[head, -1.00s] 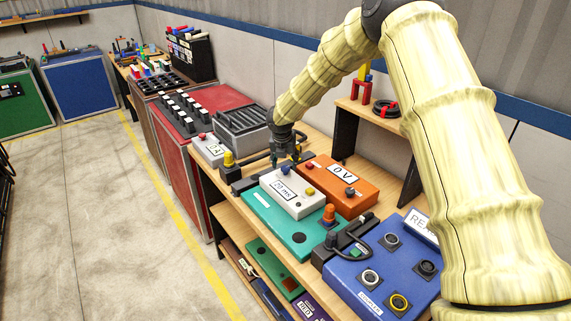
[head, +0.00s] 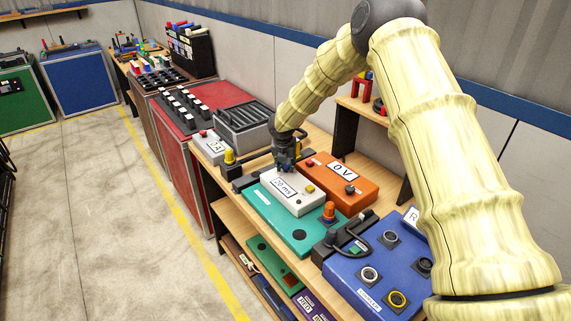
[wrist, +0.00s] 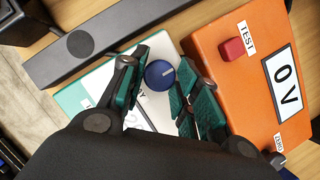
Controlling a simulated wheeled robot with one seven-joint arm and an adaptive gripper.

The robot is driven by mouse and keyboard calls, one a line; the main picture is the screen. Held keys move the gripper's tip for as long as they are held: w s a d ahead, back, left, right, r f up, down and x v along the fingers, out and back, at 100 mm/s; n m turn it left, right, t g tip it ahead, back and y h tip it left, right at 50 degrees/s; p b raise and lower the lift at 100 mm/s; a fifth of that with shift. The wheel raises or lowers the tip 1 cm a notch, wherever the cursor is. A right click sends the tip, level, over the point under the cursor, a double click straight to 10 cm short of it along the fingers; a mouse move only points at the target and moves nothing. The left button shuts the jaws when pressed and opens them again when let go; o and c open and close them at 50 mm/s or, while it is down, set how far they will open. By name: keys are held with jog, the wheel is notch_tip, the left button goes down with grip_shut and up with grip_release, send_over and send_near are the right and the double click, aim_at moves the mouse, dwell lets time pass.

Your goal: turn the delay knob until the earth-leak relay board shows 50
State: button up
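The earth-leak relay board is a white box (head: 309,200) on a teal panel (head: 265,212). Its display (head: 284,187) seems to read 20 ms, in small print. A blue knob (wrist: 159,75) sits at its far end, mostly hidden by my gripper in the head view. My gripper (head: 285,168) is over that end of the box. In the wrist view my gripper (wrist: 158,92) is open, with its green-padded fingers on either side of the knob. I cannot tell whether either finger touches it. A yellow button (head: 310,189) is on the box's near side.
An orange box (head: 362,183) reading 0 V stands close on the right; its red TEST button (wrist: 232,49) is near my right finger. A dark bar (wrist: 110,35) lies beyond. A blue panel (head: 345,277) with several knobs is nearer. Open floor lies left.

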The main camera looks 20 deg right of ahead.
jog(key=shift+m, duration=0.3)
jog(key=shift+c, duration=0.4)
jog(key=m, duration=0.1)
jog(key=m+g+h+b, duration=0.1)
jog(key=m, duration=0.1)
jog(key=shift+w+a+m, duration=0.1)
jog(key=shift+a+m, duration=0.05)
jog(key=shift+m, duration=0.15)
jog(key=m, duration=0.2)
jog(key=m+g+h+b, duration=0.1)
jog(key=m, duration=0.1)
jog(key=shift+w+f+m+g, duration=0.1)
jog(key=shift+m+g, duration=0.2)
jog(key=m+g+b, duration=0.1)
jog(key=m, duration=0.1)
jog(key=m+g, duration=0.1)
jog(key=m, duration=0.2)
jog(key=shift+w+h+b, duration=0.15)
jog(key=shift+h+b, duration=0.15)
jog(key=shift+b, duration=0.1)
jog(key=shift+m+g+b, duration=0.45)
jog(key=shift+m+g, duration=0.25)
jog(key=shift+m, duration=1.2)
jog(key=shift+w, duration=0.1)
jog(key=o, duration=1)
